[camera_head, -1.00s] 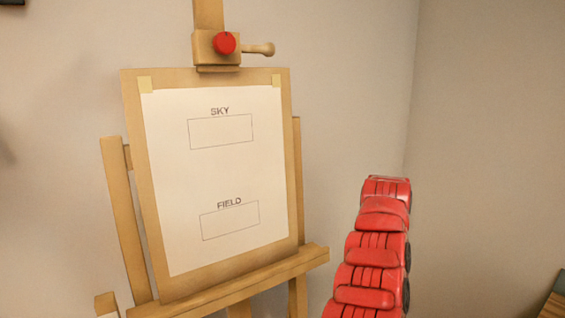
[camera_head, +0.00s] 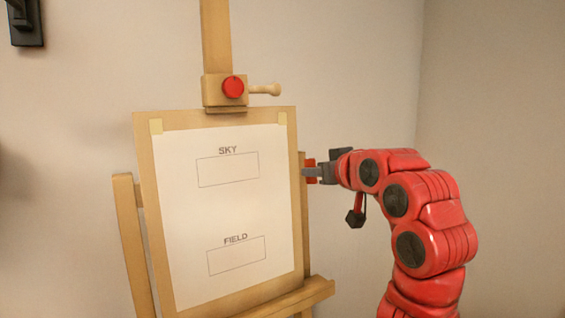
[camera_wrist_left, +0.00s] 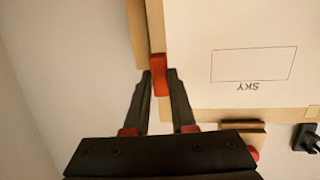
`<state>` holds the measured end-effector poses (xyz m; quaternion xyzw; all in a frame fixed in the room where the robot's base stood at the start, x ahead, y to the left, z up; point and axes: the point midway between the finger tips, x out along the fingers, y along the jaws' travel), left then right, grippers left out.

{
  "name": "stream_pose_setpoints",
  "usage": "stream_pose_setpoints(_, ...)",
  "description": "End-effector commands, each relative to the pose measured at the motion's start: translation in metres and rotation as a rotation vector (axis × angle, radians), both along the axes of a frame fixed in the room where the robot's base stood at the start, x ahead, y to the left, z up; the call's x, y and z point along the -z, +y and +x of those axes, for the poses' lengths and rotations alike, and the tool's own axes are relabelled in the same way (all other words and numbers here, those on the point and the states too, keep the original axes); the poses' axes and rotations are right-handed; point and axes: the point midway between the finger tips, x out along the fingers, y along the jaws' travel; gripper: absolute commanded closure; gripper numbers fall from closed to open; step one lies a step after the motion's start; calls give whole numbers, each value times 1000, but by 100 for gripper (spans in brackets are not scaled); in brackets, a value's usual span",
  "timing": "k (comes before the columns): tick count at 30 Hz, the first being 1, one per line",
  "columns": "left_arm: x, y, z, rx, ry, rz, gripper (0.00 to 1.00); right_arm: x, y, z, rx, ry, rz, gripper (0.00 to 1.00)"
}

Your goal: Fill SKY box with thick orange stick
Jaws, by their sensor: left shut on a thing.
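The white sheet (camera_head: 210,205) is taped to the easel board and has an empty outlined SKY box (camera_head: 228,169) in its upper part. An empty FIELD box (camera_head: 236,255) lies below it. My left gripper (camera_head: 310,173) is at the board's right edge, at about SKY box height, with its arm on the right of the head view. It is shut on a thick orange-red stick (camera_wrist_left: 159,66), clearest in the left wrist view between the fingertips. The SKY box (camera_wrist_left: 253,64) appears upside down there, apart from the stick. I cannot tell whether the stick touches the board. My right gripper is out of view.
The wooden easel has a red knob (camera_head: 233,86) and a peg (camera_head: 264,90) above the board. Its ledge (camera_head: 290,299) runs below the sheet. A dark fixture (camera_head: 24,22) is on the wall at upper left. The space before the sheet is clear.

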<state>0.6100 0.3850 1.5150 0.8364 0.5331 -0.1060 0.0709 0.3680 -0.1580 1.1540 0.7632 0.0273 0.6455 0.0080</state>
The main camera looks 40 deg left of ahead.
Motion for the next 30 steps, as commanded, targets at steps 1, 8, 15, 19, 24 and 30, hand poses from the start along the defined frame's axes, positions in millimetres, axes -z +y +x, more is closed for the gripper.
stream_pose_setpoints(1, -5, 8, -17, -42, -13, 34, 100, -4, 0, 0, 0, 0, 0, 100)
stream_pose_setpoints(8, -15, 27, -69, -145, -46, 134, 100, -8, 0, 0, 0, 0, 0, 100)
stream_pose_setpoints(15, -18, 44, -69, -157, -45, 145, 100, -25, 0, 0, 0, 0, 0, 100)
stream_pose_setpoints(19, -15, 58, -65, -158, -43, 142, 100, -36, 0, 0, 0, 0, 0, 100)
stream_pose_setpoints(24, -13, 71, -61, -155, -45, 143, 100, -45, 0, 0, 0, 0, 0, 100)
stream_pose_setpoints(30, -10, 77, -59, -154, -47, 143, 100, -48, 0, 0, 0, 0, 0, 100)
